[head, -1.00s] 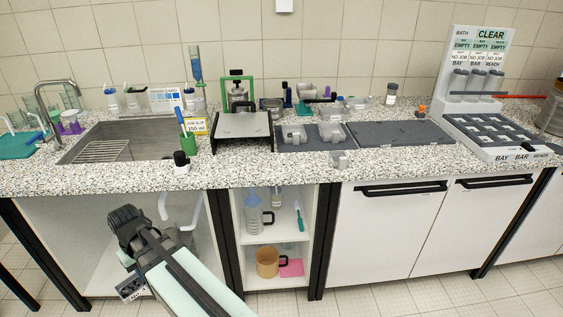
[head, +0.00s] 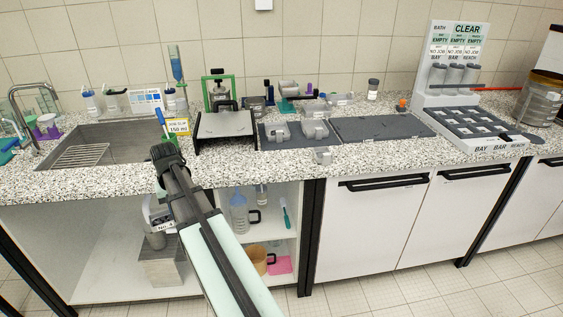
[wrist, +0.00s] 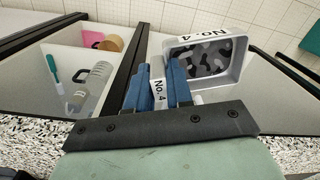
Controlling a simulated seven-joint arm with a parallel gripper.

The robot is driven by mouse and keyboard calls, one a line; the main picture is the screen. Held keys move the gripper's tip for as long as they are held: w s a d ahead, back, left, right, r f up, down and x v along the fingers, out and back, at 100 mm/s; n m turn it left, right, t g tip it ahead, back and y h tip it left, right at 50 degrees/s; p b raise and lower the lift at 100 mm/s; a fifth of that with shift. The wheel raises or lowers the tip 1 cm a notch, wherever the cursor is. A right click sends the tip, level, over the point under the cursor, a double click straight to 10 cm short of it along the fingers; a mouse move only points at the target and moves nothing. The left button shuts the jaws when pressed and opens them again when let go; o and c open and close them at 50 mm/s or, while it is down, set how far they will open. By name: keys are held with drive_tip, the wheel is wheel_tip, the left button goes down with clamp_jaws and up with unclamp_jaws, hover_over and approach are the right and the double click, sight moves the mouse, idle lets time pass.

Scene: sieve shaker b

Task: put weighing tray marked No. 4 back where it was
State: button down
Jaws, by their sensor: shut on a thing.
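The weighing tray marked No. 4 (wrist: 243,62) is a white, rectangular, open tray with a dark and grey mottled inside in the wrist view. Its label shows on the rim and again on the tab between my fingers. My gripper (wrist: 161,78) has blue fingers and is shut on that tab. In the head view the tray (head: 157,212) hangs in front of the open cabinet bay, below the counter edge, partly behind my arm. My fingers are hidden there by the arm.
A grey metal box (head: 162,262) stands in the open bay below the tray. A shelf bay beside it holds a clear jug (head: 239,213) and a brush (head: 284,215). The counter (head: 235,172) above carries a sink, a black stand, grey mats and a bay rack.

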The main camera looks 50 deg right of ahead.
drive_tip(key=s+d+r+m, duration=0.1)
drive_tip(key=d+r, duration=0.2)
drive_tip(key=d, duration=0.4)
drive_tip(key=s+d+r+m, duration=0.1)
drive_tip(key=d+r, duration=0.2)
drive_tip(key=d, duration=0.5)
drive_tip(key=s+d+r+m, duration=0.1)
drive_tip(key=d+r, duration=0.2)
drive_tip(key=d, duration=0.4)
drive_tip(key=shift+s+d+m, duration=0.15)
drive_tip(key=shift+s+m, duration=0.05)
drive_tip(key=shift+m, duration=0.2)
drive_tip(key=s+d+r, duration=0.1)
drive_tip(key=s+d, duration=0.1)
drive_tip(key=d, duration=0.4)
drive_tip(key=s+d+r, duration=0.2)
drive_tip(key=s+d, duration=0.1)
drive_tip(key=d, duration=0.3)
approach(292, 160)
drive_tip(key=shift+f, duration=3)
drive_tip(key=shift+f, duration=0.15)
drive_tip(key=c, duration=1)
unclamp_jaws()
